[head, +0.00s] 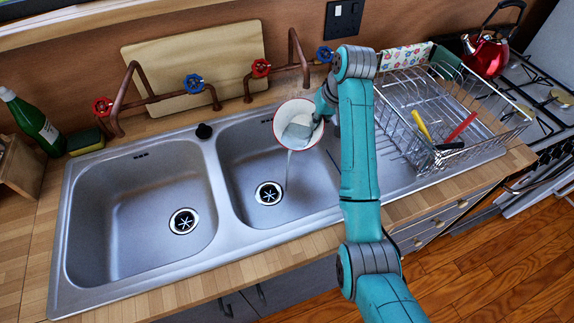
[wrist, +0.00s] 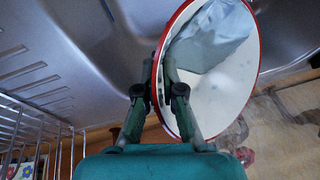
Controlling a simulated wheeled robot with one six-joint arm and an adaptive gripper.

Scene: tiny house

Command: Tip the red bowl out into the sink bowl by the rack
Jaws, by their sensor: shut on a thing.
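The red bowl (head: 288,112), red-rimmed and white inside, is held tilted above the sink bowl by the rack (head: 245,150), the right-hand basin. Greyish liquid still lies inside it, and a thin pale stream (head: 288,172) runs from its lower edge down into that basin near the drain. My gripper (head: 322,104) is at the bowl's right side, partly hidden by my arm. In the wrist view my gripper (wrist: 166,85) is shut on the rim of the bowl (wrist: 215,100), with the grey liquid (wrist: 212,38) at its upper part.
The wire dish rack (head: 408,140) stands right of the basin with coloured utensils. Copper taps (head: 293,55) with red and blue handles rise behind the bowl, before a wooden board (head: 190,70). The left basin (head: 140,200) is empty. A green bottle (head: 32,120) stands far left.

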